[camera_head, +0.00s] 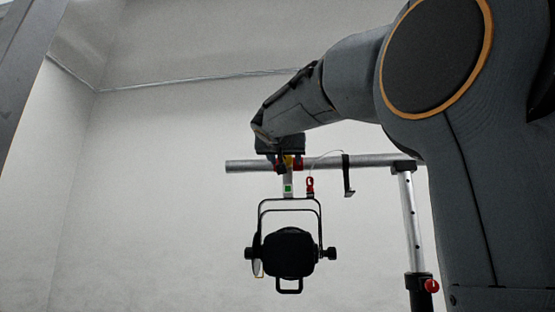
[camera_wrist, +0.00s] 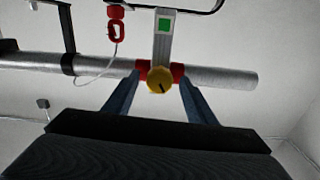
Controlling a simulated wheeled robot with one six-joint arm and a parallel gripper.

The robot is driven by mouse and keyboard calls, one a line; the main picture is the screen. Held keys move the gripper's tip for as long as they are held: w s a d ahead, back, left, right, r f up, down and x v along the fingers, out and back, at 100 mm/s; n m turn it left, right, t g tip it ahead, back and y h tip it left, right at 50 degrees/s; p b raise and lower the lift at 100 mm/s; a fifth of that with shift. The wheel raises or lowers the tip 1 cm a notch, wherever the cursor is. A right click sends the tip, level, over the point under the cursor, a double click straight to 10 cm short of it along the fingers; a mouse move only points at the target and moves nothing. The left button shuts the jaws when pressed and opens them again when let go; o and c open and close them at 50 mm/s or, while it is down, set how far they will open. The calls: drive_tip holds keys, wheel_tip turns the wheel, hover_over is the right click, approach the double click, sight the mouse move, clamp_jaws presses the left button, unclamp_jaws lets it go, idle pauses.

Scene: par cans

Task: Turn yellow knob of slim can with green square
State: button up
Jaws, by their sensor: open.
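The slim can (camera_head: 287,253) is black and hangs by its yoke below a horizontal bar (camera_head: 240,166) in the head view. A green square (camera_head: 287,188) marks its pale hanger strap, and the square also shows in the wrist view (camera_wrist: 164,25). The round yellow knob (camera_wrist: 159,80) has a short dark line on its face and sits at the strap's end, with red parts on both sides. My gripper (camera_wrist: 160,85) is open, with one blue-grey finger on each side of the knob. I cannot tell whether the fingers touch it. In the head view, my gripper (camera_head: 286,162) partly covers the knob.
A red safety clip (camera_head: 310,186) on a thin cable hangs just right of the strap. A black hook (camera_head: 348,176) hangs from the bar farther right. A silver stand (camera_head: 410,220) with a red knob (camera_head: 431,286) supports the bar. The space left of the can is clear.

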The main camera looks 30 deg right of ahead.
drive_tip(key=shift+w+d, duration=0.25)
drive_tip(key=shift+w, duration=0.1)
drive_tip(key=c, duration=1)
drive_tip(key=shift+b, duration=0.35)
drive_tip(key=shift+c, duration=0.2)
drive_tip(key=shift+f+m+b, duration=0.1)
drive_tip(key=shift+m+b, duration=0.2)
drive_tip(key=shift+b, duration=0.1)
drive_tip(key=shift+m+b, duration=0.5)
drive_tip(key=shift+b, duration=0.55)
drive_tip(key=shift+m+b, duration=0.7)
drive_tip(key=shift+b, duration=0.4)
